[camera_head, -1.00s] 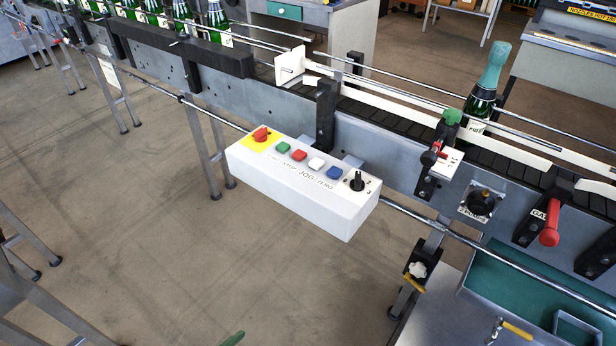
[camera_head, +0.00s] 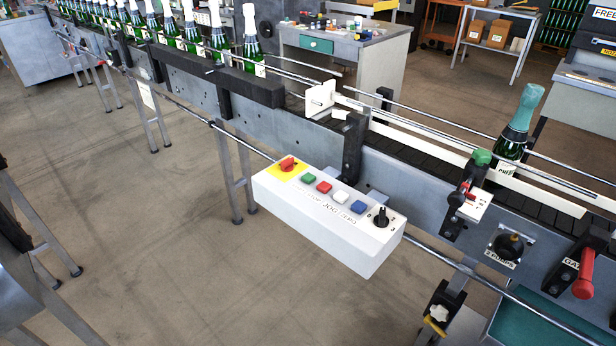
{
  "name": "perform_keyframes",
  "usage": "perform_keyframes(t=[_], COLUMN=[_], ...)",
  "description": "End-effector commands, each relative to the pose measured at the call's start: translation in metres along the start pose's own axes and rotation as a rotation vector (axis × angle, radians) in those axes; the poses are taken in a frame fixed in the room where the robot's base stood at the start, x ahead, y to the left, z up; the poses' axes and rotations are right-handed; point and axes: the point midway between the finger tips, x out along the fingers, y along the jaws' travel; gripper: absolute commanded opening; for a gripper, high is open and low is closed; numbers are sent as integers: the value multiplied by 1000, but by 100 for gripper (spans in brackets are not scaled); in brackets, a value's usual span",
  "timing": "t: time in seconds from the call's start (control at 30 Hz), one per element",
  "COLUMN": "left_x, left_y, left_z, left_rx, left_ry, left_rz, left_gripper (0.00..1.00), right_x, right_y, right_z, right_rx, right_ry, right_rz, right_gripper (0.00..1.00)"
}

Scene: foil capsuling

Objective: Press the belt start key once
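The white control box (camera_head: 322,218) is fixed to the front rail of the conveyor, near the middle of the view. On its top is a row of keys: a green key (camera_head: 308,178), a red key (camera_head: 324,187), a white key (camera_head: 341,197) and a blue key (camera_head: 358,207). A red knob (camera_head: 287,163) sits on a yellow patch at the left end, and a black selector knob (camera_head: 380,216) at the right end. The printing in front of the keys is only partly legible. Neither of my grippers is in view.
The conveyor belt (camera_head: 400,150) runs behind the box, with several bottles queued at the upper left. One teal-capped bottle (camera_head: 517,130) stands on it at right. A red-handled lever (camera_head: 583,275) sticks out at far right. The floor (camera_head: 180,250) before the box looks open.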

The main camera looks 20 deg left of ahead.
Motion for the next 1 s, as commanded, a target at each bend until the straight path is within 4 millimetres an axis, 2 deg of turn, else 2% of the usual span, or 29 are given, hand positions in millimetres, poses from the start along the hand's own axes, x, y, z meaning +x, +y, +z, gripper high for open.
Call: perform_keyframes(t=[0.07,0.8,1.0], left_x=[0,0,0], left_y=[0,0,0], left_z=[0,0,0], left_rx=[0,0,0], left_ry=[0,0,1], left_rz=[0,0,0], left_gripper=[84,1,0], right_x=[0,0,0], right_y=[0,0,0], right_z=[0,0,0], right_rx=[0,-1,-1], right_ry=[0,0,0], right_rz=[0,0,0], right_gripper=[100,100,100])
